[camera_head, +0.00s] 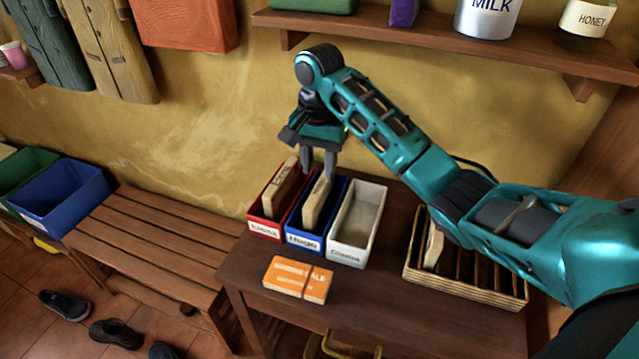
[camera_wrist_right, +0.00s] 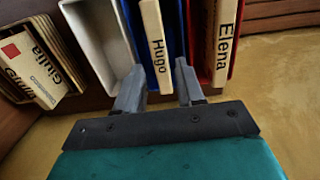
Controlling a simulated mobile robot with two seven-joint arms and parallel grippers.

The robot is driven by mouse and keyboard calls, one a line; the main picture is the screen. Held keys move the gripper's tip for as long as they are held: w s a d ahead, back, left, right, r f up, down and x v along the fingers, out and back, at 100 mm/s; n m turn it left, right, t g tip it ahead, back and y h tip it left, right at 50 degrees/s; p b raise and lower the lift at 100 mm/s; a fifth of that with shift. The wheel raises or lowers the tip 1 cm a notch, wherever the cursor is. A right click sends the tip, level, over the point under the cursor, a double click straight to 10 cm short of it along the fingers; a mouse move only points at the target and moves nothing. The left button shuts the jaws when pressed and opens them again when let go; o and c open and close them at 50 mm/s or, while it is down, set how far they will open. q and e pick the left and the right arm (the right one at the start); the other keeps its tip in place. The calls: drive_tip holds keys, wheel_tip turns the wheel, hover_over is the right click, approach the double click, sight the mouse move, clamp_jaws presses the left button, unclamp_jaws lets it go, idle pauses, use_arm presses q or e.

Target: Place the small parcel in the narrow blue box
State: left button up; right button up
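The narrow blue box (camera_head: 304,240), labelled Hugo, stands on the dark table between a red and a white box. The small parcel (camera_head: 317,203), flat and tan, stands upright in it and leans a little. In the right wrist view the parcel (camera_wrist_right: 157,48) shows the name Hugo inside the blue box (camera_wrist_right: 172,25). My right gripper (camera_head: 319,163) is above the blue box. Its fingers are apart, and in the wrist view the gripper (camera_wrist_right: 160,84) shows them on either side of the parcel's near end, with gaps. My left gripper is not in view.
The red box (camera_head: 264,228) holds another parcel (camera_head: 282,188), labelled Elena. The white box (camera_head: 346,252) looks empty. A slotted rack (camera_head: 465,288) with a parcel (camera_head: 433,247) stands right. Orange cards (camera_head: 297,279) lie in front. A shelf (camera_head: 440,38) hangs above.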

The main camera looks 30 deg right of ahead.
drive_tip(key=shift+d+r, duration=0.1)
drive_tip(key=shift+r, duration=1.85)
